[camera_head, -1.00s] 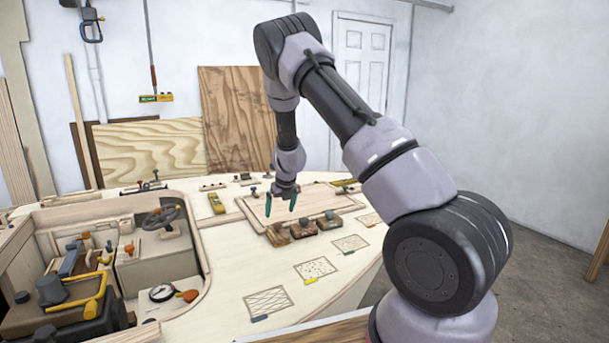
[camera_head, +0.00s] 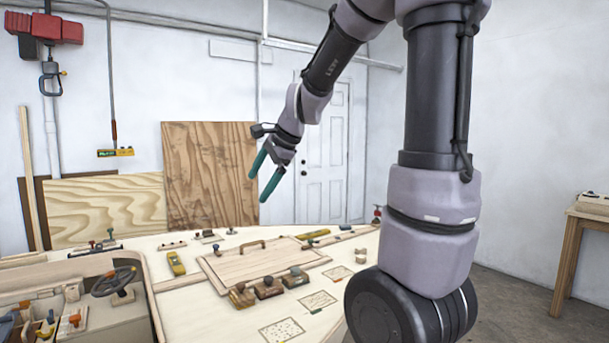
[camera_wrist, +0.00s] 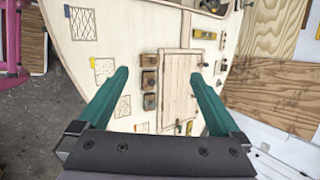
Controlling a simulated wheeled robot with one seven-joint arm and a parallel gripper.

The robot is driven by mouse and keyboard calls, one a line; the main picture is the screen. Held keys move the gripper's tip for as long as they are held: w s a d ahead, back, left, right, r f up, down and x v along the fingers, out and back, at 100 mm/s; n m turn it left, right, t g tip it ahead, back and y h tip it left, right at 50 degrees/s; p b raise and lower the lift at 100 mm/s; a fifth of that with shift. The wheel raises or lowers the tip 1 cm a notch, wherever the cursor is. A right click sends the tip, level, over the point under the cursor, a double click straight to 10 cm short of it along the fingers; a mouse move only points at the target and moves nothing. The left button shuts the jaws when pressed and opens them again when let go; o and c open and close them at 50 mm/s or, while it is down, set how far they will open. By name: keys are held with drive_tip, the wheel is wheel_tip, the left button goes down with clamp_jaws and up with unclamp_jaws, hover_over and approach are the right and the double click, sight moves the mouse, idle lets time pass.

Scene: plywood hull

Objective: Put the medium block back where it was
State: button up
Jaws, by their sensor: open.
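Three brown wooden blocks stand in a row along the near edge of a hatch panel (camera_head: 262,262): a left block (camera_head: 242,297), a middle block (camera_head: 267,288) and a right block (camera_head: 295,277). They look close in size; I cannot tell which is the medium one. The row also shows in the wrist view, with its middle block (camera_wrist: 149,79) beside the panel (camera_wrist: 179,84). My gripper (camera_head: 258,188) has green fingers, open and empty, high above the deck. In the wrist view its fingertips (camera_wrist: 159,73) are wide apart with the blocks and panel far below between them.
Outlined patterned patches, such as a dotted one (camera_head: 282,329) and a hatched one (camera_head: 318,300), lie on the deck in front of the blocks. A yellow tool (camera_head: 176,263) lies left of the panel. A cockpit recess with a steering wheel (camera_head: 114,281) is at lower left.

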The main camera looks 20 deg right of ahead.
drive_tip(key=s+d+r+n+h, duration=0.1)
drive_tip(key=s+r+n, duration=0.1)
drive_tip(key=s+n, duration=0.4)
drive_tip(key=s+d+r+n+t+h, duration=0.1)
drive_tip(key=s+n, duration=0.4)
drive_tip(key=s, duration=0.8)
drive_tip(key=shift+s+d+r+n+t, duration=0.3)
drive_tip(key=shift+s+d+r+n, duration=0.1)
drive_tip(key=shift+d+r, duration=0.35)
